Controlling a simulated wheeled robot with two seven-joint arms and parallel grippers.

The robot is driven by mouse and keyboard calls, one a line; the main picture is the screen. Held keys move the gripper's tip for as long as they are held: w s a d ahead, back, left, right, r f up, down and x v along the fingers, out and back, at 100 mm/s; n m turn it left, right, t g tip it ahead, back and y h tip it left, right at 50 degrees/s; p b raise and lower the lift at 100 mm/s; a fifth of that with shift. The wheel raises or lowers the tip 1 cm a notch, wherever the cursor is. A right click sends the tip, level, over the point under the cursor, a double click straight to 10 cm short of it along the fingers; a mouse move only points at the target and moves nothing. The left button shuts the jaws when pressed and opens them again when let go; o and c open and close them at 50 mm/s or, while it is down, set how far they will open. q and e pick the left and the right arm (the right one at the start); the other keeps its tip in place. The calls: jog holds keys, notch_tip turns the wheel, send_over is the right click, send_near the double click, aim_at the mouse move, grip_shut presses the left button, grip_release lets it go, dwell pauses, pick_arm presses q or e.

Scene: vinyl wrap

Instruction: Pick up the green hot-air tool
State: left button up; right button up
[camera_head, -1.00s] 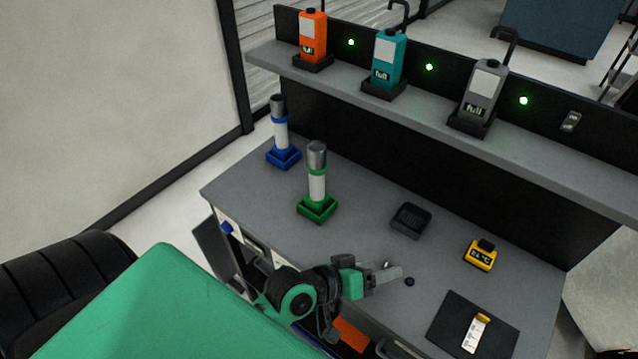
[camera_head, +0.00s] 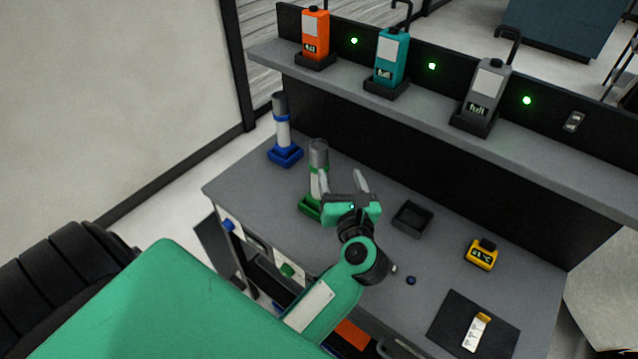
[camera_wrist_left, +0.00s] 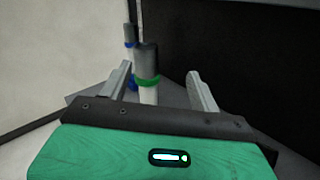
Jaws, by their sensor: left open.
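The green hot-air tool (camera_head: 318,156) stands upright in a green square holder (camera_head: 308,208) on the grey desk. It has a grey metal top, a green ring and a white body. My left gripper (camera_head: 343,178) is open and empty, just right of and in front of the tool in the head view, and hides part of its lower body. In the left wrist view the tool (camera_wrist_left: 147,72) shows ahead between the two fingers, left of their middle, and appears beyond the fingertips. My right gripper is not in view.
A blue-ringed tool (camera_head: 281,125) stands in a blue holder behind and left. A black tray (camera_head: 412,218), a yellow meter (camera_head: 482,253) and a dark mat (camera_head: 450,325) lie to the right.

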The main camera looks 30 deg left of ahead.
pick_arm(q)
notch_tip(320, 180, down, 5)
jog(key=n+g+h, duration=0.1)
jog(key=n+g, duration=0.3)
jog(key=p+x, duration=0.3)
jog(key=x, duration=0.3)
jog(key=p+x, duration=0.3)
jog(key=x, duration=0.3)
jog(key=shift+s+a+f, duration=0.2)
jog(key=shift+s+a, duration=0.05)
jog(key=shift+s, duration=0.1)
jog(key=shift+w+a+f, duration=0.3)
jog(key=shift+a, duration=0.05)
grip_shut()
jog(key=shift+r, duration=0.2)
